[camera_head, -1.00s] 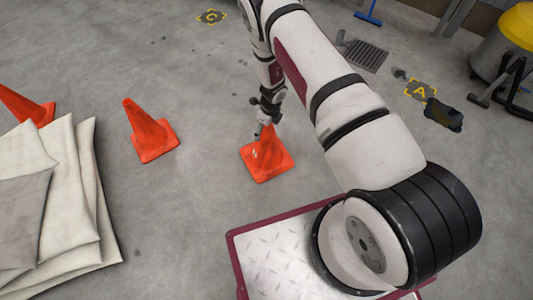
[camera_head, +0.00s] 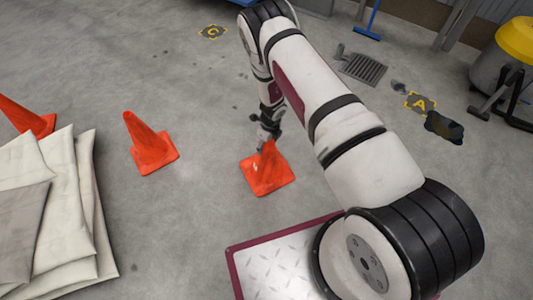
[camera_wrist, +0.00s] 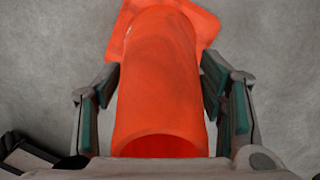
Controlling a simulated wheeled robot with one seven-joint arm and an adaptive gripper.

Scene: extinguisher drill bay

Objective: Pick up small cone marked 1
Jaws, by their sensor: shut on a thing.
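An orange cone (camera_head: 268,174) stands on the floor in front of my base in the head view. A small pale mark shows on its side, too small to read. My gripper (camera_head: 266,146) is at the top of this cone. In the wrist view the cone (camera_wrist: 160,85) fills the middle, its open top nearest the camera and its square base beyond. My gripper (camera_wrist: 161,82) has a finger on each side of it and is shut on it. Any lift of the base off the floor cannot be told. The cone's far side is hidden.
A second orange cone (camera_head: 149,145) stands to the left, and a third (camera_head: 28,118) is at the left edge behind folded pale cloths (camera_head: 75,205). A floor drain (camera_head: 363,67), a dark patch (camera_head: 444,126) and a yellow-topped drum (camera_head: 505,60) are at the right.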

